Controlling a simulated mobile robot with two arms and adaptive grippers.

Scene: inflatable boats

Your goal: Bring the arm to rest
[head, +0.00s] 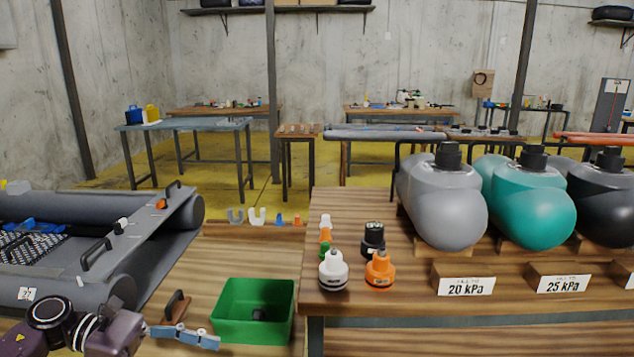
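My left arm comes in at the lower left corner. Its gripper (186,336) is low over the wooden table, just left of the green bin (230,331). The fingers show edge-on and overlap, so I cannot tell whether they are open or shut. I see nothing clearly held. A small brown-handled tool (176,306) is just behind the fingers. My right gripper is not in view.
A grey inflatable boat (90,262) is on the left. The right bench holds a white-topped valve piece (333,270), an orange one (380,270), and grey (440,205) and teal (530,205) tubes behind "20 kPa" and "25 kPa" labels. A dark object lies in the bin.

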